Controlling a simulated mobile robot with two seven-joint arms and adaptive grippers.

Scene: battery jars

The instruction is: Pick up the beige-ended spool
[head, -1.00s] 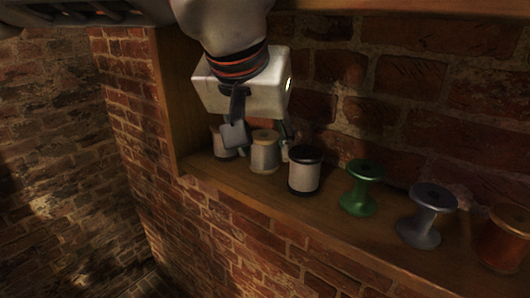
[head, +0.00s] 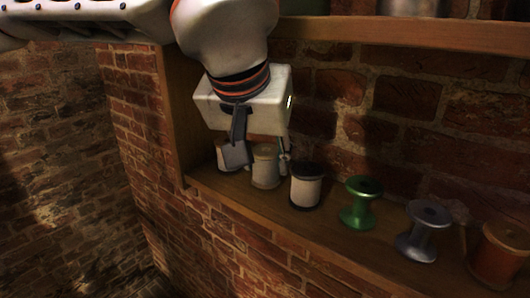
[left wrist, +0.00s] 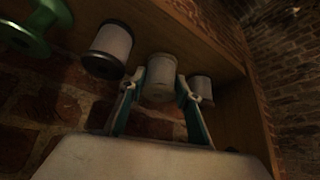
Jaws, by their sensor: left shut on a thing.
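The beige-ended spool (head: 265,168), with pale thread and a tan end, stands upright on the wooden shelf (head: 338,238). My left gripper (head: 261,158) reaches down over it with one finger on each side. It is shut on this spool, and no gap under the spool can be made out. In the left wrist view the spool (left wrist: 160,77) sits between the two fingertips (left wrist: 158,92). The near finger hides part of the spool's left side in the head view. My right gripper is not in view.
A pale spool (head: 227,165) stands close on the left, partly hidden by a finger. A black-ended spool (head: 306,187) stands close on the right. Further right are a green spool (head: 360,204), a grey spool (head: 423,232) and an orange-brown spool (head: 500,255). An upper shelf (head: 400,35) hangs above.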

